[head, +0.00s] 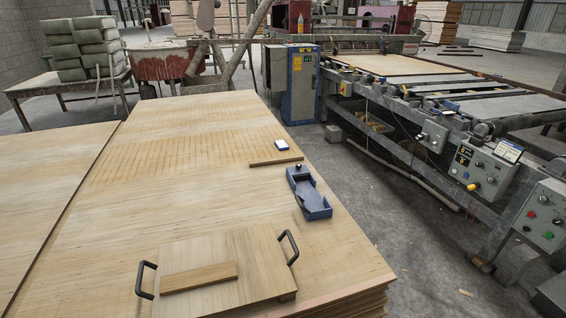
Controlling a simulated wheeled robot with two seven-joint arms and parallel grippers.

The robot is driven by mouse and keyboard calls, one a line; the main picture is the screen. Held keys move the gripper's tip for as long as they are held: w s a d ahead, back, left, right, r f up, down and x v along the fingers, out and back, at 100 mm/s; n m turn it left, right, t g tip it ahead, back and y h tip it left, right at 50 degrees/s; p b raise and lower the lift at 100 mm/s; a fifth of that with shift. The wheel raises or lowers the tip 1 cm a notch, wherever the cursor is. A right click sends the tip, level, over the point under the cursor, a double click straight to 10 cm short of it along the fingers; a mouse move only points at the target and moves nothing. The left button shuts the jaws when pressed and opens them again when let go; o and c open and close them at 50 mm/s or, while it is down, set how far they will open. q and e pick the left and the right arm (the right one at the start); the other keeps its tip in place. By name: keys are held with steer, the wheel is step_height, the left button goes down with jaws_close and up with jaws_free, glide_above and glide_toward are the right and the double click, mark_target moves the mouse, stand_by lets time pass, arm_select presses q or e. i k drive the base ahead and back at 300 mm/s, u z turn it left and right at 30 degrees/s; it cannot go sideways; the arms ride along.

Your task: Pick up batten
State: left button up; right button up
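Two narrow wooden strips that could be battens are in the head view. One light brown strip (198,278) lies on a square wooden board with black handles (235,255), near the front of the veneer stack. A thinner, darker strip (276,160) lies flat on the stack farther back, near a small blue and white object. I cannot tell which of them is the batten. Neither of my grippers is in view.
A blue tray-like holder (318,207) sits near the stack's right edge. A small blue and white block (282,145) lies behind the darker strip. The veneer stack (120,215) has wide clear areas. A conveyor machine with control boxes (490,170) stands to the right across a floor gap.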

mark_target(295, 158)
steer(key=z, duration=2.2)
steer(key=i, duration=3.6)
steer(key=u, duration=2.85)
steer(key=i, duration=1.75)
